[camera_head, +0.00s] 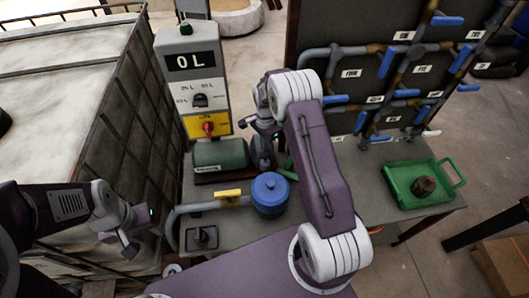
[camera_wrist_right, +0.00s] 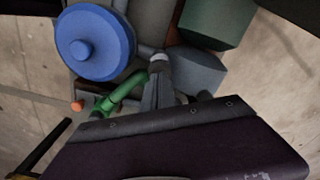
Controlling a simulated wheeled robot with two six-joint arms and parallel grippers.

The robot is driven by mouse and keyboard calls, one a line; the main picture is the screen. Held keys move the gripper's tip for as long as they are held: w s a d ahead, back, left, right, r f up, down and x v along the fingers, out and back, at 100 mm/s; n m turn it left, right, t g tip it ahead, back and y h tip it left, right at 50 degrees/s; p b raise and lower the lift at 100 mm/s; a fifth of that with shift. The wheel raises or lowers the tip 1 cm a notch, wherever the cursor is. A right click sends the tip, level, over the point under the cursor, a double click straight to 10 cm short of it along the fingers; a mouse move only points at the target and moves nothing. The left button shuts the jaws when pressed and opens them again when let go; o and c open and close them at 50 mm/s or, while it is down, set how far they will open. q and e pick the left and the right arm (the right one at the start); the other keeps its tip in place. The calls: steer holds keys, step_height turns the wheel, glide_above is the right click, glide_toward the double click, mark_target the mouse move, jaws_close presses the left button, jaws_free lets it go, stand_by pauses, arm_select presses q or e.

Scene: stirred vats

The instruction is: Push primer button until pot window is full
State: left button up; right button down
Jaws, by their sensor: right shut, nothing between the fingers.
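The pot with a round blue lid (camera_head: 270,193) stands on the grey bench beside the green pump motor (camera_head: 221,154). The lid also shows at upper left in the right wrist view (camera_wrist_right: 95,42). I see no pot window from these angles. A small orange knob (camera_wrist_right: 77,106) shows below the lid; I cannot tell whether it is the primer button. My right gripper (camera_head: 262,124) is behind the pot near the pump; in the wrist view its fingers (camera_wrist_right: 158,70) are shut and empty, close to grey and green pipework. My left gripper (camera_head: 128,243) is left of the bench, its jaws unclear.
A control box (camera_head: 190,75) reading 0 L stands behind the motor, with a red knob. A yellow-handled valve (camera_head: 229,193) and a black-topped pedal or switch (camera_head: 203,237) are at front left. A green tray (camera_head: 407,186) lies right. A caged tank (camera_head: 70,100) fills the left.

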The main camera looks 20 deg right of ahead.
steer(key=shift+f, duration=0.1)
steer(key=shift+f+b, duration=1.4)
steer(key=shift+f, duration=0.7)
steer(key=shift+r+p, duration=1.65)
steer(key=shift+r, duration=0.35)
steer(key=shift+f, duration=0.1)
steer(key=shift+f+b, duration=1.25)
steer(key=shift+f, duration=0.5)
steer(key=shift+r+p, duration=1.5)
steer(key=shift+r, duration=0.35)
steer(key=shift+f, duration=0.2)
